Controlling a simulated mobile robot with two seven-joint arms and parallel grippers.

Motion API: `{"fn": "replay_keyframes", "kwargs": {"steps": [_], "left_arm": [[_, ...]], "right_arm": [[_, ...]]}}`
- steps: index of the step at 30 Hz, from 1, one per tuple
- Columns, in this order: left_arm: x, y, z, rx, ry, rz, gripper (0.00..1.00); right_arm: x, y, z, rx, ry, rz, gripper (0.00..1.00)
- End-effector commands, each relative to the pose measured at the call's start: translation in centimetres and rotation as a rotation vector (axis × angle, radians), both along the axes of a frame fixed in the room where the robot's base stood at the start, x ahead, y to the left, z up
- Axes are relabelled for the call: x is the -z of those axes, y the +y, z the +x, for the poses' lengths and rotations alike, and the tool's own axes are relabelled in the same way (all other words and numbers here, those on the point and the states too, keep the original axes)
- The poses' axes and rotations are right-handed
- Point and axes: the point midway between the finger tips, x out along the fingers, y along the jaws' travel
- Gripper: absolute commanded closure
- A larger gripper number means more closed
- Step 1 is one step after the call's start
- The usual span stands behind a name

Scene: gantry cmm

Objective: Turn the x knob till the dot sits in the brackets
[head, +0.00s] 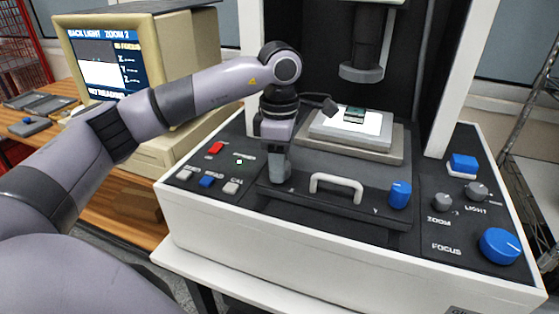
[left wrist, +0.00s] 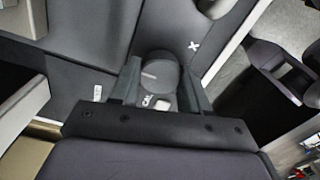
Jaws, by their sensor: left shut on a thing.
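My left gripper (head: 279,177) points down onto the front panel of the measuring machine. In the left wrist view, the left gripper (left wrist: 161,72) has one finger on each side of a round dark grey knob (left wrist: 162,70), shut on it. A white X mark (left wrist: 194,45) is printed beside this knob. A pale line on the knob's top points left in that view. In the head view the gripper hides the knob. The monitor (head: 103,62) shows X, Y and Z rows, too small to make out any dot or brackets. My right gripper is not in view.
A white handle (head: 336,187) and a blue knob (head: 400,194) stand right of the gripper. Several small buttons, one red (head: 216,148), lie to its left. Behind is the stage (head: 390,155) under the lens (head: 361,72). A large blue focus knob (head: 499,246) is at the far right.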

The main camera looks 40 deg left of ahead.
Motion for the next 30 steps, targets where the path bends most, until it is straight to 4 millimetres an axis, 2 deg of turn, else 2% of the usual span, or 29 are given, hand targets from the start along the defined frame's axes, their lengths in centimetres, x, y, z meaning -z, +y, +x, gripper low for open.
{"fn": "replay_keyframes", "kwargs": {"steps": [2, 3, 5, 6, 16, 27, 30], "left_arm": [[-0.1, 0.0, 0.0, -0.001, -0.003, -0.002, 0.85], [-0.1, 0.0, 0.0, -0.001, -0.003, -0.002, 0.51], [-0.1, 0.0, 0.1, -0.001, -0.003, -0.002, 0.31], [-0.1, 0.0, 0.0, -0.001, -0.003, -0.002, 0.29], [-0.5, 0.0, 0.1, -0.002, -0.003, -0.002, 0.29], [-6.0, -0.1, 0.1, -0.001, -0.005, -0.002, 0.29], [-6.9, 0.0, 0.1, -0.002, -0.004, -0.001, 0.29]], "right_arm": [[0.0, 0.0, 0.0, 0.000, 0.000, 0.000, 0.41], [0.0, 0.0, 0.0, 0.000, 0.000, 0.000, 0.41], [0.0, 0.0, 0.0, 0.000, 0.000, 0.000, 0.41], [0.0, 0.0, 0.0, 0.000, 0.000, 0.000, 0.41], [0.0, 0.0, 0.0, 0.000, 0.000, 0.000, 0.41], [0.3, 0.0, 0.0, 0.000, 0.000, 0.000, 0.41], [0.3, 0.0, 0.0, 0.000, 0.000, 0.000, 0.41]]}}
